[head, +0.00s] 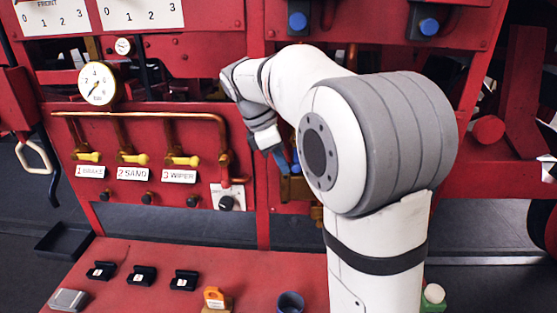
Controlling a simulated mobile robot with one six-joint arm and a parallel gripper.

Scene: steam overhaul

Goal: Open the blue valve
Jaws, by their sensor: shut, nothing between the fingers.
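A blue valve handle (281,158) shows on the red panel, just right of the yellow-handled valves, above a brass body (291,188). My gripper (269,148) is at the handle's upper left, with its fingers shut and nothing between them. The gripper and arm hide part of the handle. Whether the fingers touch it I cannot tell.
Yellow-handled valves (131,158) labelled brake, sand and wiper are on the panel's left, under a pressure gauge (97,84).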

